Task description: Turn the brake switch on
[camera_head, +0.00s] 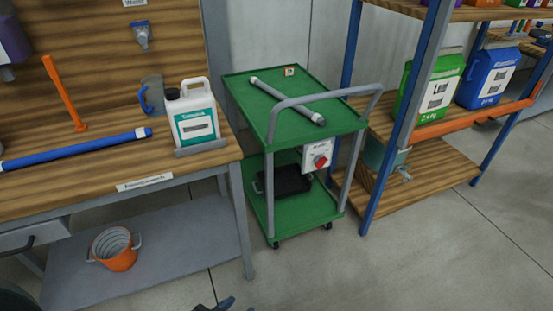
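The brake switch (319,160) is a red knob on a small white-and-grey box. The box is fixed at the front right of a green cart (262,100), just below its top shelf. The knob's marking is too small to read. My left gripper (218,304) shows only as dark tips at the bottom edge, on the near side of the cart. It is well below the switch and apart from it. Most of it is cut off, so its opening cannot be judged. My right gripper is not in view.
A grey pipe (288,102) lies on the cart top under a grey handle (330,94). A black tray (284,181) sits on its lower shelf. A wooden workbench (90,188) stands left, a blue-post rack (376,172) right. The floor in front of the cart is clear.

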